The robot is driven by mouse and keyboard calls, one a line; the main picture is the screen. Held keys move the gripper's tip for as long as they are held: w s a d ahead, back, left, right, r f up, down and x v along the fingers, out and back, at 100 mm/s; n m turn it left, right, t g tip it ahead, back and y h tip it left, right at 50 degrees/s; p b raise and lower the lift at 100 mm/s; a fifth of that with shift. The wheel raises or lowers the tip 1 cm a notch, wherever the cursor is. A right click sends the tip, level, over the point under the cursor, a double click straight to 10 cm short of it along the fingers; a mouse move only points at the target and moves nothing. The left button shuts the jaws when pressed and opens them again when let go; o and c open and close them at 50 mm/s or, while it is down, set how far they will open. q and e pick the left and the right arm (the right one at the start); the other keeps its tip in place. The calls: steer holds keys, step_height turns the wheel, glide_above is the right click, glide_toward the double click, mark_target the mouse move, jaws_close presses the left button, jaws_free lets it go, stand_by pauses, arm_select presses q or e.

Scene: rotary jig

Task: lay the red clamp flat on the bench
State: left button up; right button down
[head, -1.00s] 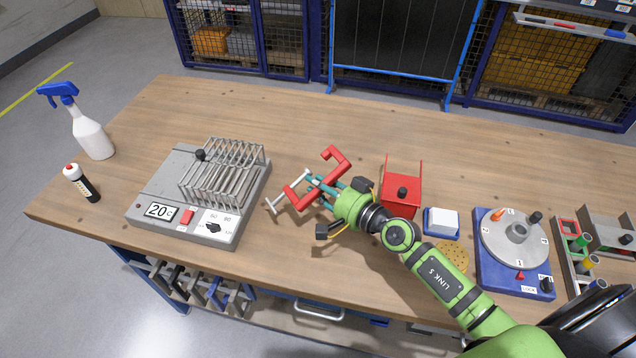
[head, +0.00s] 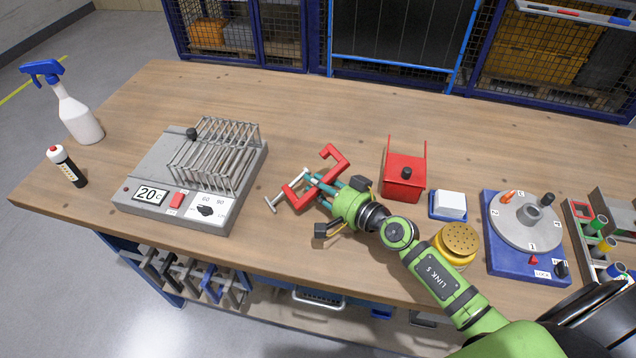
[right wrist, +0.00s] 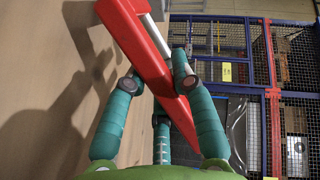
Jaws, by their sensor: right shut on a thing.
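The red clamp (head: 334,157) is a C-shaped frame with a silver screw and cross bar at its left end. My right gripper (head: 314,184) is shut on it, with teal fingers around the frame. The clamp is over the middle of the bench (head: 330,105), between the grey heater unit and the red box. In the right wrist view the clamp (right wrist: 143,45) runs diagonally between the fingers (right wrist: 160,90), and shadows fall on the bench at left. It looks apart from the bench there; the height is hard to tell. My left gripper is not in view.
The grey heater unit (head: 150,178) with a wire rack stands left of the clamp. The red box (head: 403,187), white block (head: 451,203), yellow perforated pot (head: 459,240) and blue rotary jig (head: 510,262) stand right. A spray bottle (head: 80,120) is far left. Bench behind the clamp is clear.

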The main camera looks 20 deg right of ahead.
steer(key=shift+r, duration=0.1)
steer(key=c, duration=1)
jaws_free()
steer(key=shift+o, duration=0.2)
steer(key=shift+s, duration=0.1)
